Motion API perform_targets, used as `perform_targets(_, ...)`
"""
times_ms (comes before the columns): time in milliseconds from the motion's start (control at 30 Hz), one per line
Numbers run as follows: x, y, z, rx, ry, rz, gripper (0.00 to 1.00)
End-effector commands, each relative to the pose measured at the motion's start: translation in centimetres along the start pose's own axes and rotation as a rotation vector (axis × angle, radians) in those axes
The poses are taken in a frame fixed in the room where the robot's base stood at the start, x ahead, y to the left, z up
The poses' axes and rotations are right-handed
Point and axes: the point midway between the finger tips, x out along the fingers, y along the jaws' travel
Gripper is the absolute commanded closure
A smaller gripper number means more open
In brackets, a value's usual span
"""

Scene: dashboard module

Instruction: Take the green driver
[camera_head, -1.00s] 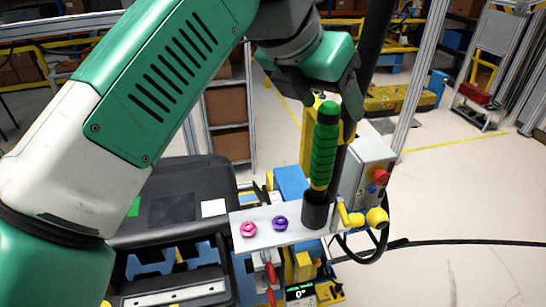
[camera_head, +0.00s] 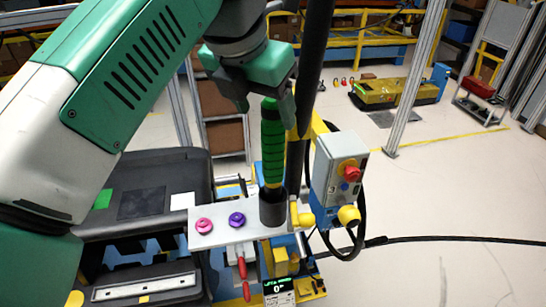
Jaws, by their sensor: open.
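The green driver (camera_head: 272,144) stands upright in a dark cup-like holder (camera_head: 272,208) at the right end of a light metal plate. Its ribbed green handle points up, and its lower end is hidden inside the holder. My gripper (camera_head: 268,100) is directly above, pointing down, with its fingers at the top of the handle. The jaws are open, and the far finger is partly hidden. I cannot tell whether a finger touches the handle.
A pink nut (camera_head: 204,225) and a purple nut (camera_head: 237,219) sit on the plate left of the holder. A dark vertical pole (camera_head: 312,70) and a grey control box (camera_head: 338,170) stand close on the right. A black case (camera_head: 150,165) lies left.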

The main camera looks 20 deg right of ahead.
Motion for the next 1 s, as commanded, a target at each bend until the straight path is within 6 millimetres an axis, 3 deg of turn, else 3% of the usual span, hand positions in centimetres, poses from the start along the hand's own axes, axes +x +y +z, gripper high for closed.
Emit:
perform_targets(300, 4.5, -0.2, 0.2, 0.001, -0.001, -0.002, 0.35)
perform_targets(567, 5.1, -0.2, 0.2, 0.0, -0.001, -0.001, 0.35)
perform_targets(900, 5.1, -0.2, 0.2, 0.0, -0.001, -0.001, 1.0)
perform_targets(1000, 5.0, -0.2, 0.2, 0.0, -0.003, -0.001, 1.0)
